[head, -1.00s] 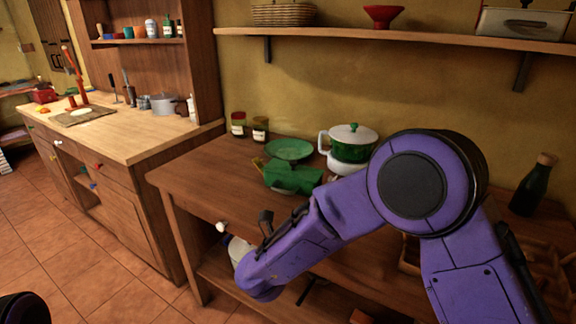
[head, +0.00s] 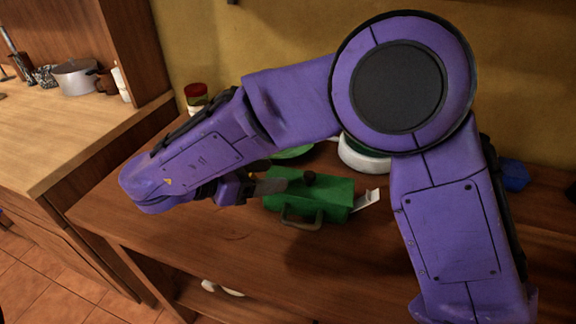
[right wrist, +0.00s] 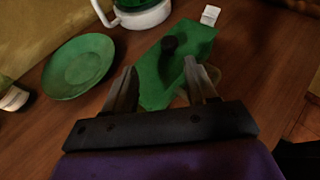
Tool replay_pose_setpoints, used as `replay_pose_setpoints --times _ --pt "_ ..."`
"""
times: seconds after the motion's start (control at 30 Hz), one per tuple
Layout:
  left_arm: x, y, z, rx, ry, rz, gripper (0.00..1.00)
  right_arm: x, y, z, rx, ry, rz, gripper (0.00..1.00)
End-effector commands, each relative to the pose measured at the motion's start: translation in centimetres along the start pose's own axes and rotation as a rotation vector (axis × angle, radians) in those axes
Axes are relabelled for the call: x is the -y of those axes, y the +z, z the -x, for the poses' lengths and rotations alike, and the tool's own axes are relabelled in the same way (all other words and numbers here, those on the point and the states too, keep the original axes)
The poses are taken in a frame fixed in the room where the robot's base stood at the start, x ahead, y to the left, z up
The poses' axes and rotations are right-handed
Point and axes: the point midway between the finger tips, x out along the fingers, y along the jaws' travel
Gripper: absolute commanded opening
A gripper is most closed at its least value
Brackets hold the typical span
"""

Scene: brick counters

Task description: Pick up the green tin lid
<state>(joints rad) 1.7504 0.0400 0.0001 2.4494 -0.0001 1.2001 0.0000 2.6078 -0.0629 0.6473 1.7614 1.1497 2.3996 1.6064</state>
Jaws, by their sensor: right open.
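The green tin lid (head: 335,187) has a dark round knob (head: 310,177) and tops a green tin with a handle on its near side, on the wooden counter. In the right wrist view the lid (right wrist: 155,75) and its knob lie just beyond the fingertips. My right gripper (right wrist: 161,74) is open and empty, with its two fingers apart over the near end of the lid. In the head view the right gripper (head: 270,186) reaches the tin's left end; its fingers are partly hidden by my arm. I cannot tell whether they touch the lid. My left gripper is out of view.
A green plate (right wrist: 78,66) lies beside the tin. A white and green pot (right wrist: 143,14) stands behind it, partly hidden by my arm in the head view. A jar (head: 195,97) stands at the back left. The counter in front of the tin is clear.

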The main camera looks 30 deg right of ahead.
Motion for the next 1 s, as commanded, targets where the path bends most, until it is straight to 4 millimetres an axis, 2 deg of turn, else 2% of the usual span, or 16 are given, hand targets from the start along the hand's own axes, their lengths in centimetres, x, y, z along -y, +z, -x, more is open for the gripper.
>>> replay_pose_setpoints --times 0.17,0.37,0.57,0.67,0.83,0.87,1.0 --pt "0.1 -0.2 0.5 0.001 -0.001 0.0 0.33 0.7 0.4 -3.2 -0.002 0.001 -0.005 0.57" --pt "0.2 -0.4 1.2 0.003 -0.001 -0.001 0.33 -0.3 0.2 -5.8 -0.002 -0.004 0.006 0.57" --pt "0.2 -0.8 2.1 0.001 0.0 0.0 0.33 -0.8 0.0 -9.4 -0.001 -0.005 0.009 0.57" --pt "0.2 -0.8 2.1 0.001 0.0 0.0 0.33 -0.8 -0.1 -10.1 -0.001 -0.003 0.008 0.57" --pt "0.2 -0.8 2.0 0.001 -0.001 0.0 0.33 -0.9 -0.2 -10.2 0.0 -0.002 0.008 0.57" --pt "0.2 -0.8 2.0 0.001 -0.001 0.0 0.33 -0.9 -0.2 -10.2 0.0 -0.002 0.008 0.51" --pt "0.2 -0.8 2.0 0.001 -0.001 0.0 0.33 -0.8 -0.2 -10.1 0.0 -0.002 0.008 0.05"
